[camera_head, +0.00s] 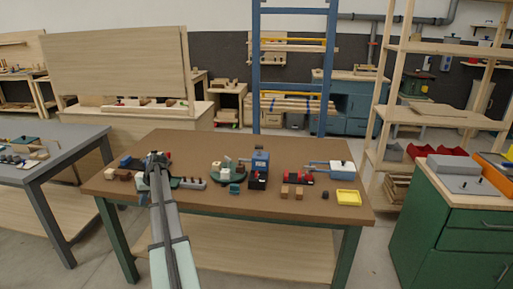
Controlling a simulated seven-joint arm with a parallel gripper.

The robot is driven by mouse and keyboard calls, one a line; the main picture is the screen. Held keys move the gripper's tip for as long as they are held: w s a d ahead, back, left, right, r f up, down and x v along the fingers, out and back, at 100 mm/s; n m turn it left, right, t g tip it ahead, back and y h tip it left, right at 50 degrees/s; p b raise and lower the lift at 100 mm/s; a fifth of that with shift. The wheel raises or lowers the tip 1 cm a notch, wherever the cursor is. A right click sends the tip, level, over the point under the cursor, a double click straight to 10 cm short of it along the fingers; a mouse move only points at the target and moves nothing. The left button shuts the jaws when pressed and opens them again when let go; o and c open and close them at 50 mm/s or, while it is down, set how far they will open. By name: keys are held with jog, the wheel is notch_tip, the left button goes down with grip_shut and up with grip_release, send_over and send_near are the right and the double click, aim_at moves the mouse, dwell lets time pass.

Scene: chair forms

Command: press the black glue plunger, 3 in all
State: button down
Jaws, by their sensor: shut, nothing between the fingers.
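My gripper (157,162) is over the left part of the brown table, seen from behind along my arm. It is shut and empty, and its fingertips are small and dark. I cannot tell whether it touches anything below it. A black glue plunger cannot be picked out with certainty at this size. A blue device (260,158) with a black block (258,181) in front of it stands near the table's middle, right of my gripper. My arm and gripper hide part of the things at the left.
On the brown table (240,208) are a grey block (193,183), a green round base with pale blocks (220,171), a red part (299,178), a blue-and-white box (341,169) and a yellow tray (348,198). The table's front strip is mostly clear. A blue ladder frame (256,70) stands behind.

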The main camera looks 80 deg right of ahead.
jog(key=s+d+r+m+h, duration=0.1)
jog(key=s+d+r, duration=0.2)
jog(key=s+d, duration=0.15)
jog(key=s+d+r, duration=0.3)
jog(key=d, duration=0.3)
notch_tip(320, 180, up, 19)
jog(key=m+t+h, duration=0.3)
jog(key=h, duration=0.1)
send_over(261, 146)
jog(key=shift+r, duration=0.2)
jog(key=shift+a+f, duration=0.1)
jog(key=shift+f, duration=0.05)
jog(key=shift+f, duration=4.3)
jog(key=shift+f, duration=0.1)
jog(key=shift+f, duration=0.3)
